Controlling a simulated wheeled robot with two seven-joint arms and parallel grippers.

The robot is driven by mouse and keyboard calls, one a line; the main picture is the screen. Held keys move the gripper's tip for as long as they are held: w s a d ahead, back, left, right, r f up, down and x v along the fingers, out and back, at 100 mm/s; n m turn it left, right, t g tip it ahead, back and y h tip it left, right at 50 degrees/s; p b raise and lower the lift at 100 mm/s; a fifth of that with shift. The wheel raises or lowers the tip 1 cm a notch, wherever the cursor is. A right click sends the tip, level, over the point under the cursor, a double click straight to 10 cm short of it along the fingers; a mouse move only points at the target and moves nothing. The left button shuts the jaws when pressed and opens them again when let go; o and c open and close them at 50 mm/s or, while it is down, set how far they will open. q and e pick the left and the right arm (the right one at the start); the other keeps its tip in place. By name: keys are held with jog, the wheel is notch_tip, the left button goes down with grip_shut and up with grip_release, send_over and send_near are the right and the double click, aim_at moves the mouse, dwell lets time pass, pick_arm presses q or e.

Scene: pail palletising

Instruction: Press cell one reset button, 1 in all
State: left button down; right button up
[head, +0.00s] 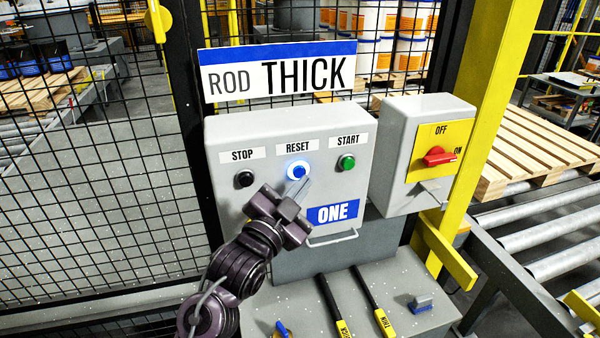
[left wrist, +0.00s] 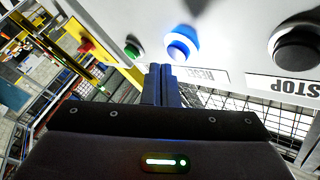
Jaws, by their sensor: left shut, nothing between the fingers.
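The grey control box (head: 222,135) of cell one carries a blue "ONE" label (head: 332,213). Its reset button (head: 298,170) glows blue in the middle, under the RESET label. In the left wrist view the reset button (left wrist: 182,44) shows just beyond my fingertips. My left gripper (head: 304,186) is shut and empty, its tips just below the reset button in the head view. In the left wrist view the shut fingers (left wrist: 160,72) point towards the panel. I cannot tell whether they touch the button. My right gripper is not in view.
The black stop button (head: 244,179) is left of reset, and the green start button (head: 346,162) is right. A red switch (head: 438,156) is on the neighbouring box. Two tagged rods (head: 372,300) lie on the ledge below. A mesh fence (head: 90,190) stands behind.

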pick_arm(q)
jog(key=shift+w, duration=0.15)
dwell(0.5)
jog(key=shift+w+a, duration=0.15)
jog(key=shift+w, duration=0.1)
jog(key=shift+w+a, duration=0.15)
jog(key=shift+w, duration=0.3)
dwell(0.7)
dwell(0.4)
jog(key=shift+s+d+p, duration=0.3)
jog(key=shift+s, duration=0.55)
jog(key=s, duration=0.1)
jog(key=s+d, duration=0.1)
jog(key=s, duration=0.2)
jog(key=shift+s+d, duration=0.25)
jog(key=shift+s, duration=0.15)
